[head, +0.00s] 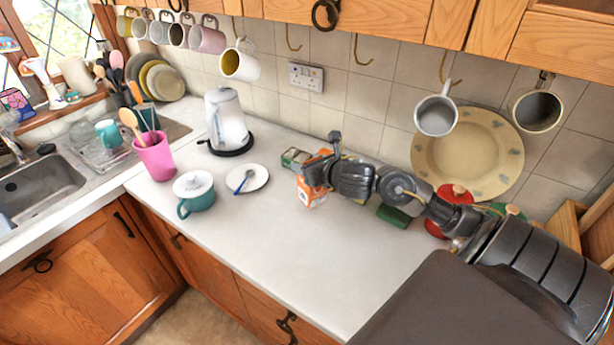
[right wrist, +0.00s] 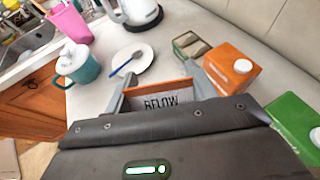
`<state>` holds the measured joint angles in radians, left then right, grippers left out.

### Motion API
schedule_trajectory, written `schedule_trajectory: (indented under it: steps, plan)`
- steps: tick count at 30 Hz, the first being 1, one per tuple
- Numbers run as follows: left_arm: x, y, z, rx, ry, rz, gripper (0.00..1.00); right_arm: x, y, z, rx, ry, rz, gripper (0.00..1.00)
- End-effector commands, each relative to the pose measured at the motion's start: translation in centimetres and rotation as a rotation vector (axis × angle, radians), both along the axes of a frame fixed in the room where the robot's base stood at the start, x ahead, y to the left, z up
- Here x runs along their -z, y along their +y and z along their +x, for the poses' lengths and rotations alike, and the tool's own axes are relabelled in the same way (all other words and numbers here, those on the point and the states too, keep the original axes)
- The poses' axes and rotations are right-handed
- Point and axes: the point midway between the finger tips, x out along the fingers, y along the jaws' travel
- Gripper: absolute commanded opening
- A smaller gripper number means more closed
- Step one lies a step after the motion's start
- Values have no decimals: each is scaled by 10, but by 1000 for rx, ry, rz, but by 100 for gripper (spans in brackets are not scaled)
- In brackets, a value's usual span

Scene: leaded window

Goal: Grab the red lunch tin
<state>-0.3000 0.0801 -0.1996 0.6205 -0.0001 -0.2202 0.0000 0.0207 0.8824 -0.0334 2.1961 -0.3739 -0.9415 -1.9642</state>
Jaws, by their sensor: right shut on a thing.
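My right gripper (right wrist: 160,92) is shut on an orange-edged pale box (right wrist: 160,102) with the dark letters "BELOW" on it. In the head view my right gripper (head: 312,176) is low over the counter, with an orange and white surface (head: 311,193) at its fingers; I cannot tell whether that is the held box or the carton. A rounded red object (head: 456,193) lies partly hidden behind my right forearm. I cannot tell whether it is the lunch tin; no red tin shows clearly. My left gripper is not in view.
An orange carton (right wrist: 231,68) and a small green-edged tin (right wrist: 190,46) stand beside the held box. A saucer with a blue spoon (head: 259,172), a lidded teal mug (head: 198,203), a pink utensil pot (head: 155,158) and a kettle (head: 229,120) are to the left. The front counter (head: 300,255) is clear.

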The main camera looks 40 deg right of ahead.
Motion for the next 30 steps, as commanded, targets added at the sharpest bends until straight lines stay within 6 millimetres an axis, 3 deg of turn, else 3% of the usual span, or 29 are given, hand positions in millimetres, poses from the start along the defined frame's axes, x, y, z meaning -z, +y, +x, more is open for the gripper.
schedule_trajectory:
  steps: [8, 18, 30]
  plan:
    - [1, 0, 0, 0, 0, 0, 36, 6, -1, 7, 0, -5, 2, 0]
    - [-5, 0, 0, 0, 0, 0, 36, 39, -1, 11, 1, -4, 2, 0]
    - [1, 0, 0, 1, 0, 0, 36, 44, -2, 11, 0, -6, -2, 0]
